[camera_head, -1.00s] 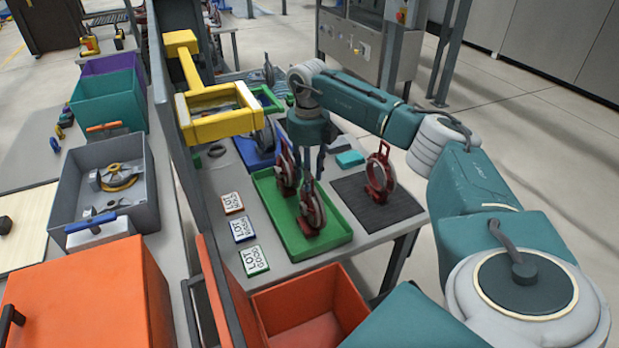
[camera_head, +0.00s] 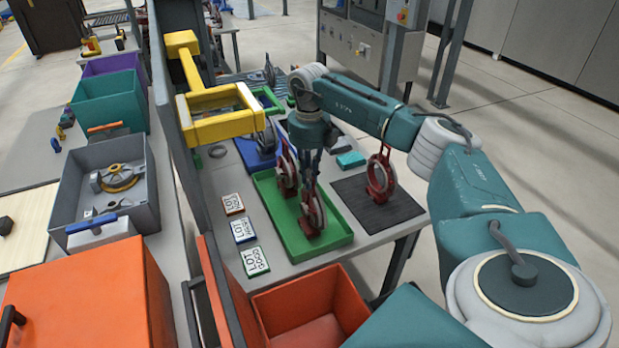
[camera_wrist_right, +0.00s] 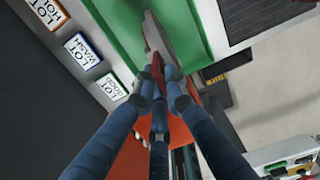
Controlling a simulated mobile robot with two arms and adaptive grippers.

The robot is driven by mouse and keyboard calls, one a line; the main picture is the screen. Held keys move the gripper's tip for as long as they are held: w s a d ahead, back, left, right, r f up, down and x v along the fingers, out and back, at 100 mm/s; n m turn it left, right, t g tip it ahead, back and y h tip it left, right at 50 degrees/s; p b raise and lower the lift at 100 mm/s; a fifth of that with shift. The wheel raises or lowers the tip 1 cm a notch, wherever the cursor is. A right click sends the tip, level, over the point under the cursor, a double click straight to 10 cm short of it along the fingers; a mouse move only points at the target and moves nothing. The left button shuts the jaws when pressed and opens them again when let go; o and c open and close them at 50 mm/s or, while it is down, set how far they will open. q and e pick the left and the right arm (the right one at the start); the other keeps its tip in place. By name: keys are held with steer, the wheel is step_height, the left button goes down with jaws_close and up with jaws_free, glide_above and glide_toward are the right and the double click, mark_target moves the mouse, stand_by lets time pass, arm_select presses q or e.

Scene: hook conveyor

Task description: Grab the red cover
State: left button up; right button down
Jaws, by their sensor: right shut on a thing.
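A red cover with a grey ring (camera_head: 313,212) stands upright in the front part of the green tray (camera_head: 338,240). My right gripper (camera_head: 311,180) comes down from above and is shut on the top of this cover. In the right wrist view the fingertips (camera_wrist_right: 160,88) close on the thin red edge of the cover (camera_wrist_right: 157,45) over the green tray. A second red cover (camera_head: 287,168) stands just behind it in the tray. A third red cover (camera_head: 380,176) stands on the black mat (camera_head: 405,207) to the right. My left gripper is out of view.
Lot cards, one of them LOT GOOD (camera_head: 255,261), lie left of the tray. An open orange bin (camera_head: 345,285) stands in front of the table. A yellow frame (camera_head: 222,130) overhangs the table at the left. A blue tray (camera_head: 250,155) lies behind.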

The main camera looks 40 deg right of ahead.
step_height(320, 180, up, 20)
steer(key=b, duration=0.1)
stand_by(0.6)
